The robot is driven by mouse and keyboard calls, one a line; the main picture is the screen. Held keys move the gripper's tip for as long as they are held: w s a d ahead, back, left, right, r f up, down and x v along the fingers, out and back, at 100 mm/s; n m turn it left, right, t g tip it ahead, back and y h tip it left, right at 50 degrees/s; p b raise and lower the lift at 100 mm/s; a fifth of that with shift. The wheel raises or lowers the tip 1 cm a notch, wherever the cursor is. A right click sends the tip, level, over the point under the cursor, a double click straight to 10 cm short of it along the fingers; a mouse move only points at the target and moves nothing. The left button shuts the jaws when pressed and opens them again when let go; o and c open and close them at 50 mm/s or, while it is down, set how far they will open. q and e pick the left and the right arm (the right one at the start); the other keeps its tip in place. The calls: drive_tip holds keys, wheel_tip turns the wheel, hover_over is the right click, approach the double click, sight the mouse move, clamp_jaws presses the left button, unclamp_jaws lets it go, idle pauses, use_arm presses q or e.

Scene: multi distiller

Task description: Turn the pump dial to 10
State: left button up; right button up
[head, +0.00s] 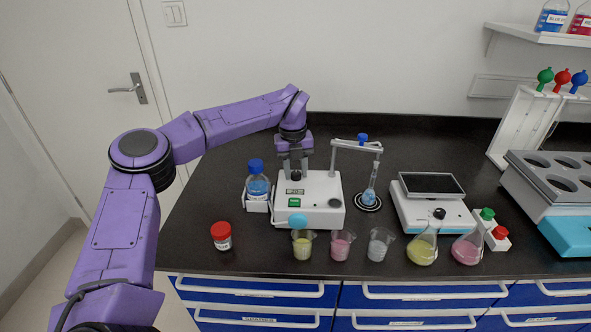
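The white pump unit (322,190) stands on the black bench, left of centre in the head view. It has a small dark display, a green button (294,202) and a blue round part at its lower front. A dark round knob (296,177), which looks like the dial, sits on its top rear. My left gripper (295,170) points down right at this knob, with its fingers apart at either side of it. Whether the fingers press on the knob is too small to tell. The dial's reading is not legible. My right gripper is not in view.
A blue-capped bottle (257,183) stands against the pump's left side. A stand with a blue-filled flask (369,196) is at its right. Several small beakers, a red-capped jar (221,236) and two flasks line the front. A balance (432,206) stands further right.

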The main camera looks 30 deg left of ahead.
sight(293, 173)
use_arm(q)
drive_tip(key=shift+o, duration=0.9)
wheel_tip(293, 173, up, 11)
drive_tip(key=shift+s+a+f+b, duration=0.2)
drive_tip(key=shift+b, duration=0.2)
